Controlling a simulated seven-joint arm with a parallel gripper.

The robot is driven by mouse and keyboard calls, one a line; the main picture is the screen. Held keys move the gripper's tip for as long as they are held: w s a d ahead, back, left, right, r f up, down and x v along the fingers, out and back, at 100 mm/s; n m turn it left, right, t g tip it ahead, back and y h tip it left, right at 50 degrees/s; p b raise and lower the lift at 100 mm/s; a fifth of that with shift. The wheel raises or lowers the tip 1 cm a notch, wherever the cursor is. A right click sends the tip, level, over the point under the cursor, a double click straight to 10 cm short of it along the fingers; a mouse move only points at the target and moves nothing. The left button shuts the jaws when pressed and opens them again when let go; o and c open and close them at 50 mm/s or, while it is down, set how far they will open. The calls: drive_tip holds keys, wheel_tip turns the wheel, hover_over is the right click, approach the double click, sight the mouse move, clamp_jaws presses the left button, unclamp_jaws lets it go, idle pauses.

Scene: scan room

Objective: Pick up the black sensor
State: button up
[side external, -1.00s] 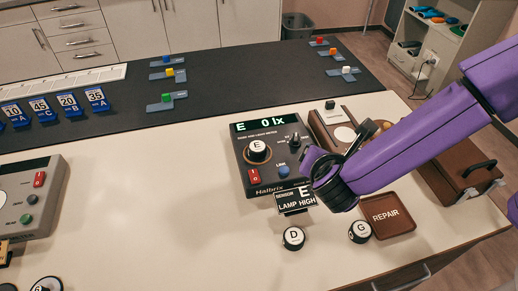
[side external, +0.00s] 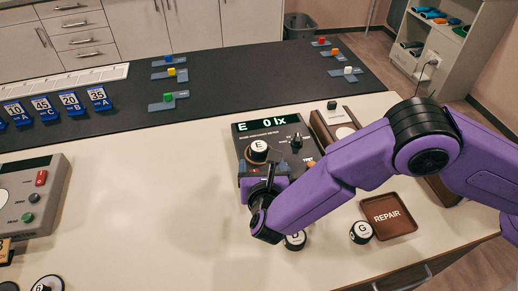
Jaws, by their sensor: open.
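Several round black sensors with white lettered tops are in the side external view. Sensor E (side external: 258,148) sits on the dark meter (side external: 285,128), whose display reads "E 0 lx". Sensor D (side external: 296,242) is on the counter, partly hidden by my arm. Sensor G (side external: 361,232) stands to its right. My gripper (side external: 263,170) is open over the front of the meter, just on the near side of sensor E. My wrist hides the meter's lower front and its label.
A brown REPAIR tray (side external: 390,224) lies right of sensor G. A grey device (side external: 30,205) stands at the left. A dark strip (side external: 220,80) with coloured blocks runs along the back. The pale counter (side external: 150,220) left of the meter is clear.

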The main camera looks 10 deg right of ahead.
sight(259, 149)
drive_tip(key=x, duration=0.3)
drive_tip(key=shift+w+d+f, duration=0.1)
drive_tip(key=shift+w+f, duration=0.05)
drive_tip(key=shift+w, duration=0.2)
drive_tip(key=shift+r+x, duration=0.2)
drive_tip(key=shift+x, duration=2.4)
drive_tip(key=shift+a+r, duration=0.1)
drive_tip(key=shift+a, duration=0.15)
drive_tip(key=c, duration=1.3)
